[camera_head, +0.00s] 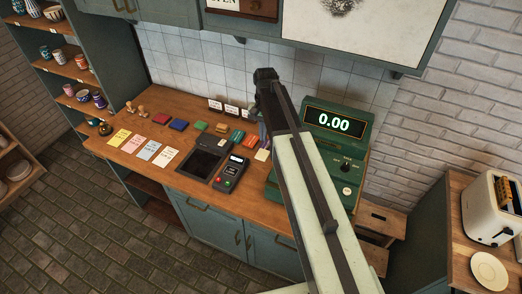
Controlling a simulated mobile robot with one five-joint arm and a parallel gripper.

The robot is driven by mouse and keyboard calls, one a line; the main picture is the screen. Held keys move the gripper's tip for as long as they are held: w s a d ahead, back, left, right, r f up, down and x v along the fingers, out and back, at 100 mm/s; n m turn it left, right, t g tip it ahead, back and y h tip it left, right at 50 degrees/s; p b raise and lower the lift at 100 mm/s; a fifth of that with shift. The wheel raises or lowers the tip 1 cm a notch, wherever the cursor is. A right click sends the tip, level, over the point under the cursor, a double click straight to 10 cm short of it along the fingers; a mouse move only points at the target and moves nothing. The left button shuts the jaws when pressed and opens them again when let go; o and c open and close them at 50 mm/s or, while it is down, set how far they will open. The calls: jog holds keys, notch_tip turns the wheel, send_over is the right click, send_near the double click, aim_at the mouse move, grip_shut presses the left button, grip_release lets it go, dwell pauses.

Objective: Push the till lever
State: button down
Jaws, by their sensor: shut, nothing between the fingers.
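The till (318,150) is a green machine at the right end of the wooden counter. Its dark display (335,122) reads 0.00 in pale green digits. A round black dial (346,167) and a small light button sit on its front. My arm rises from the bottom of the view and crosses in front of the till's left side. I cannot make out a lever; part of the till is hidden behind my arm. The far end of my arm bends down behind its own links, left of the till, and my gripper's fingers do not show.
A card reader (231,173) and a dark tray (206,157) lie left of the till on the counter (150,165). Coloured cards, blocks and stamps lie farther left. A toaster (493,207) and a plate (490,271) are on the right table. Pottery shelves stand at left.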

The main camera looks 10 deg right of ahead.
aim_at(262, 154)
jog(key=shift+f, duration=0.1)
jog(key=f+b, duration=0.7)
jog(key=shift+s+a, duration=0.15)
jog(key=shift+s, duration=0.15)
jog(key=shift+r, duration=0.1)
